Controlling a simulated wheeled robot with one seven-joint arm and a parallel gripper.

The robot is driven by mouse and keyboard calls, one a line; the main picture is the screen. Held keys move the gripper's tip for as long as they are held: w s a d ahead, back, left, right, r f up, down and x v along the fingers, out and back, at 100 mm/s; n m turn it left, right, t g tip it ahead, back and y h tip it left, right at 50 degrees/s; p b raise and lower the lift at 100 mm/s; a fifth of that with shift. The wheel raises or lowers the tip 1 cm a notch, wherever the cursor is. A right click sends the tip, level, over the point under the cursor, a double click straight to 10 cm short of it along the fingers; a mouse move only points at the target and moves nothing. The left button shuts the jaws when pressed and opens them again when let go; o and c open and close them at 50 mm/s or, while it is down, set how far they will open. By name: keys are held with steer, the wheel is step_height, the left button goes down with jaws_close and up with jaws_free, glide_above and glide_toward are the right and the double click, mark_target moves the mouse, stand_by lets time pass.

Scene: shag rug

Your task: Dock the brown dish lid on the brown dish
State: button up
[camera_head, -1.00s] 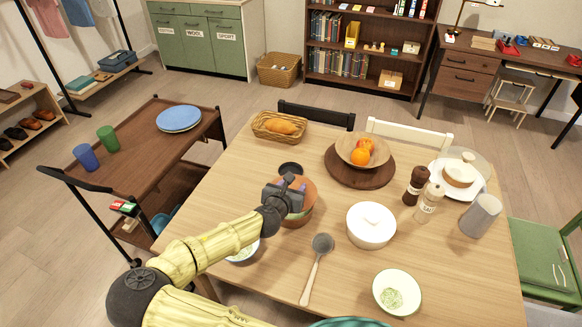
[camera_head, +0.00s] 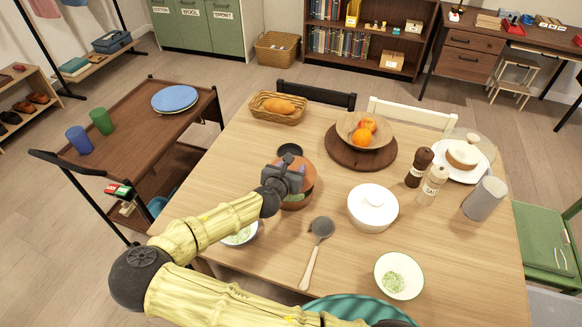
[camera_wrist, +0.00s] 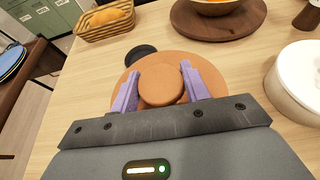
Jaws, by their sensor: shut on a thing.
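The brown dish lid (camera_wrist: 190,62) is a round orange-brown disc with a thick knob. In the wrist view the two purple fingers of my gripper (camera_wrist: 160,86) are shut on the knob from both sides. In the head view my gripper (camera_head: 286,182) is over the brown dish (camera_head: 303,203), with the lid above or on it. A bit of green shows below the lid at the dish's near side. My gripper and arm hide part of both, so I cannot tell whether the lid rests evenly on the rim.
A small black dish (camera_head: 289,150) is just behind. A bowl with green bits (camera_head: 240,236) is near my arm. A bread basket (camera_head: 277,107) and fruit board (camera_head: 361,150) are farther back.

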steer(key=shift+w+f+b, duration=0.1)
steer(key=shift+f+b, duration=1.15)
steer(key=shift+f, duration=0.5)
steer(key=shift+r+p, duration=0.1)
steer(key=shift+p, duration=0.4)
steer(key=shift+a+f, duration=0.2)
steer(key=shift+d+f+b, duration=0.25)
steer(key=shift+f+b, duration=0.05)
steer(key=shift+f, duration=0.1)
steer(key=o, duration=0.8)
steer(key=shift+a, duration=0.1)
steer(key=shift+s, duration=0.2)
